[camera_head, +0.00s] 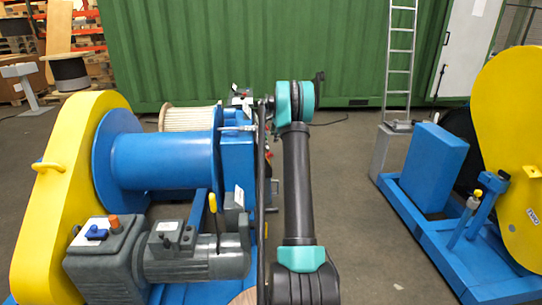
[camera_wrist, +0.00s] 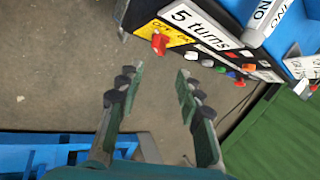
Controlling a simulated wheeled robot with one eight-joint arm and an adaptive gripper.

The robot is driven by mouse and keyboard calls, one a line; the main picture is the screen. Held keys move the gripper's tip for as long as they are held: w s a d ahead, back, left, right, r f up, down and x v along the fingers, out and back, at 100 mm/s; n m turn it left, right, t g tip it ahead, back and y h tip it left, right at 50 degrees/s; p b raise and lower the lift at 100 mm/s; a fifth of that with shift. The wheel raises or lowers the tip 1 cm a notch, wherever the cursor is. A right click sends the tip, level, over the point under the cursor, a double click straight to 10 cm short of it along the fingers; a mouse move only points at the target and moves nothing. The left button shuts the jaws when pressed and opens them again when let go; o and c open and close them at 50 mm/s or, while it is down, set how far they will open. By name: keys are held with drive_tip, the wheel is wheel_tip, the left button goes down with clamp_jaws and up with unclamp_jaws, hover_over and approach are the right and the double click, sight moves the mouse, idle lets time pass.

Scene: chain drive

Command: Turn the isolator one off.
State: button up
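A red rotary handle (camera_wrist: 160,44) sits on a yellow plate (camera_wrist: 172,33) with black lettering that seems to read OFF, in the upper middle of the wrist view. Its exact setting is too small to tell, and I cannot read which isolator it is. My gripper (camera_wrist: 160,74) is open and empty. Its two fingers reach toward the panel and end short of the red handle, apart from it. In the head view the panel's face is mostly hidden behind my arm, and my gripper cannot be made out.
A "5 turns" label (camera_wrist: 200,23) and several coloured knobs or buttons line the panel beside the yellow plate. The blue winch drum (camera_head: 165,160) and yellow chain guard (camera_head: 62,190) stand left of my arm. Bare floor (camera_head: 350,215) lies right, before another blue frame (camera_head: 435,240).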

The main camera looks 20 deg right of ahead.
sight(271, 156)
drive_tip(key=x, duration=1.6)
drive_tip(key=shift+d+f, duration=0.25)
